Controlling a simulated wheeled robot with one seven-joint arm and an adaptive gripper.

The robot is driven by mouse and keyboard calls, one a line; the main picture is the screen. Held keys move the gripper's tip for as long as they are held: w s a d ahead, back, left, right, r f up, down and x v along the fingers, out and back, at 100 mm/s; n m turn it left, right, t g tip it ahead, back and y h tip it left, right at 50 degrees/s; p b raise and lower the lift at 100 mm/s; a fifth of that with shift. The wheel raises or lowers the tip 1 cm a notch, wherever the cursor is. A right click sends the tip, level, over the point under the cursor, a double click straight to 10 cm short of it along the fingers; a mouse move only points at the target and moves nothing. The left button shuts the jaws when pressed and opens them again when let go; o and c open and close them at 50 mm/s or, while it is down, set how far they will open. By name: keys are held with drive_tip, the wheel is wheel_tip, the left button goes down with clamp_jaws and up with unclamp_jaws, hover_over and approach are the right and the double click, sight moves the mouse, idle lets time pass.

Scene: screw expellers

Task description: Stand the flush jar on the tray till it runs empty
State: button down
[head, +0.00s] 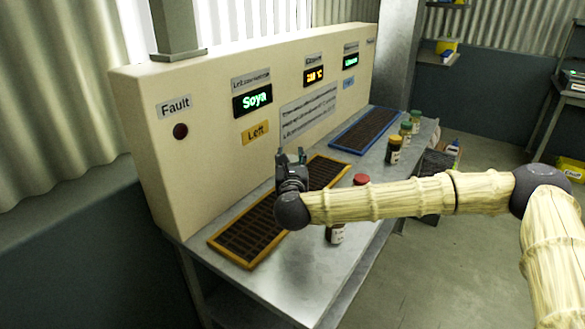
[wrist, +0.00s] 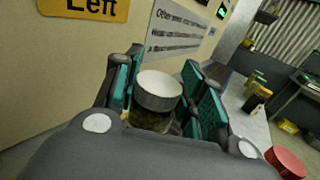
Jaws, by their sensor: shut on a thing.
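My gripper (head: 291,160) is shut on a jar with a pale grey-white lid (wrist: 159,88), which sits between the teal finger pads in the wrist view. The jar's glass looks dark, and its lower part is hidden by my gripper's body. In the head view the jar is hidden behind my gripper and wrist. My gripper is over the yellow-framed tray (head: 226,250) with the dark grid, in front of the "Left" sign (head: 255,132). I cannot tell whether the jar touches the tray. A blue-framed tray (head: 341,149) lies farther along the bench.
A red-lidded jar (head: 336,235) stands on the metal bench (head: 285,286), partly behind my arm; its lid shows in the wrist view (wrist: 286,163). Several jars with yellow and green lids (head: 395,150) stand by the blue-framed tray. The cream panel (head: 215,165) rises behind the trays; its display reads "Soya".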

drive_tip(key=shift+w+d, duration=0.15)
drive_tip(key=shift+w, duration=0.35)
drive_tip(key=shift+s+f, duration=0.1)
drive_tip(key=shift+f, duration=1.65)
drive_tip(key=shift+f, duration=0.1)
drive_tip(key=shift+f, duration=0.15)
drive_tip(key=c, duration=0.9)
unclamp_jaws()
drive_tip(key=shift+o, duration=0.2)
drive_tip(key=shift+r, duration=0.2)
drive_tip(key=s, duration=1.2)
drive_tip(key=shift+b, duration=0.45)
